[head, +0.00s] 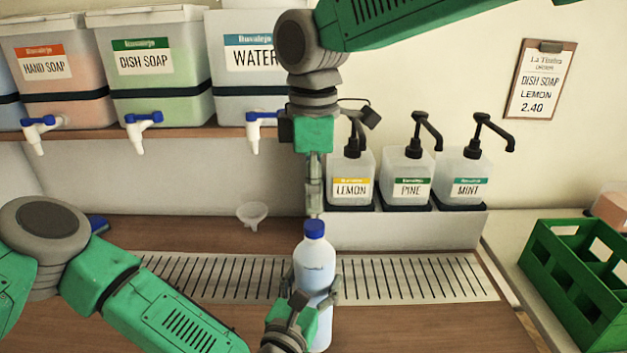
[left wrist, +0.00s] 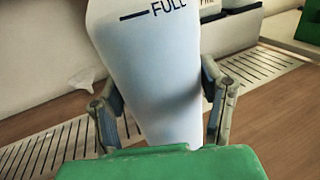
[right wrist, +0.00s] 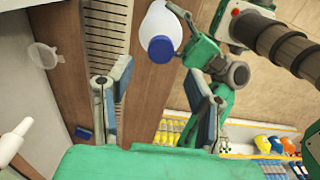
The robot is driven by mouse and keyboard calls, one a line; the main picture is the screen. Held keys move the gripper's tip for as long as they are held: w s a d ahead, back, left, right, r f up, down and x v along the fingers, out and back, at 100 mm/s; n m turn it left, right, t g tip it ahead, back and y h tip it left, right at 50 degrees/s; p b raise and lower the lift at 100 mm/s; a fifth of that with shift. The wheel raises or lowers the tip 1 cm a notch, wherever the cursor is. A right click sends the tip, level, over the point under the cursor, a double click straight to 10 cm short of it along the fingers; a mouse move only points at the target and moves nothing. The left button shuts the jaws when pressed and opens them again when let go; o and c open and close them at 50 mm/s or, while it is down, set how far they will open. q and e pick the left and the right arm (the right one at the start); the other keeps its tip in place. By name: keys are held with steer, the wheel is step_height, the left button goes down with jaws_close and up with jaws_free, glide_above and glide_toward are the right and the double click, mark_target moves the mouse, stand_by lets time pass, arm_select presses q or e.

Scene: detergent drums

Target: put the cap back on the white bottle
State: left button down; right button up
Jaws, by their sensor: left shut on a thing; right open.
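The white bottle (head: 314,258) stands upright at the front edge of the slotted drain grate. The blue cap (head: 315,228) sits on its neck; whether it is screwed tight I cannot tell. My left gripper (head: 312,290) is shut around the bottle's lower body, and in the left wrist view the bottle (left wrist: 158,70) is between its fingers. My right gripper (head: 314,208) points down just above the cap, open and empty. In the right wrist view the cap (right wrist: 161,48) lies beyond the open fingers, toward the top of the picture.
Pump bottles labelled lemon (head: 351,176), pine (head: 405,177) and mint (head: 459,178) stand behind to the right. Drums with taps, such as dish soap (head: 160,65), line the shelf above. A funnel (head: 252,214) lies behind the grate. A green crate (head: 572,280) stands right.

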mark_target(313, 223)
step_height(313, 223, down, 6)
steer(key=shift+f, duration=0.25)
jaws_close()
steer(key=m, duration=0.8)
steer(key=shift+o, duration=0.4)
jaws_free()
